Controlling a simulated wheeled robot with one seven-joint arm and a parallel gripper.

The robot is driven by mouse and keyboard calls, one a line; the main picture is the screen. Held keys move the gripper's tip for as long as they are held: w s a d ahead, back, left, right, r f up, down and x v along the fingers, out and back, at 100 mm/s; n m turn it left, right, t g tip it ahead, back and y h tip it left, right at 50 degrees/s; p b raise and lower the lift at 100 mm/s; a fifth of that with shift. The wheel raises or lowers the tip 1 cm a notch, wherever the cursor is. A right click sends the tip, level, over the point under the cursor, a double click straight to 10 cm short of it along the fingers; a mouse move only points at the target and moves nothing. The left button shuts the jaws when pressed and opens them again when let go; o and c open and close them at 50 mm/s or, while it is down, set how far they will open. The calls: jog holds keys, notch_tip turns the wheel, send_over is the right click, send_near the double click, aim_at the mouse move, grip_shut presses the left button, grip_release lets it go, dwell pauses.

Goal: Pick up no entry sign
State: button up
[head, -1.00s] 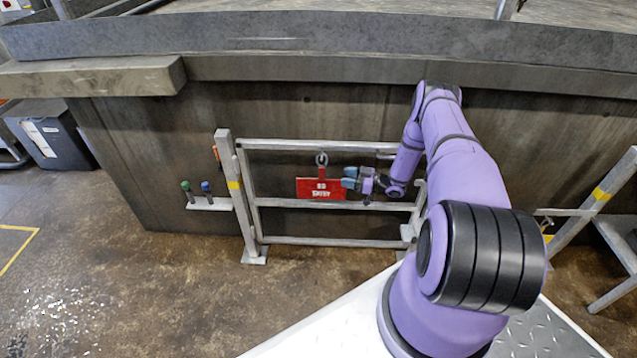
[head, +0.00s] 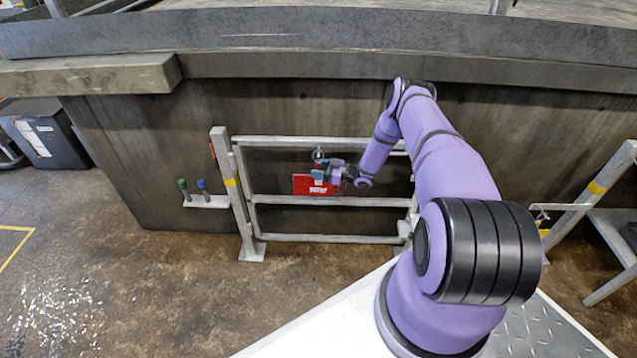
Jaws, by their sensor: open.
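The no entry sign (head: 303,185) is a small red plate with white lettering. It hangs by a ring or hook (head: 318,154) from the top rail of a grey metal gate, in the middle of the head view. My gripper (head: 319,171) is open at the sign's upper part, just below the ring, and covers the sign's top right. I cannot tell whether the fingers touch the sign or stand around its upper tab.
The gate's rails (head: 330,201) lie close behind the sign. A post (head: 237,195) stands left of it, with a small shelf (head: 208,202) holding a green-topped and a blue-topped item. A dark wall (head: 160,160) is behind. A grey bin (head: 45,135) stands far left.

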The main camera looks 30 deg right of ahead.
grip_shut()
dwell(0.3)
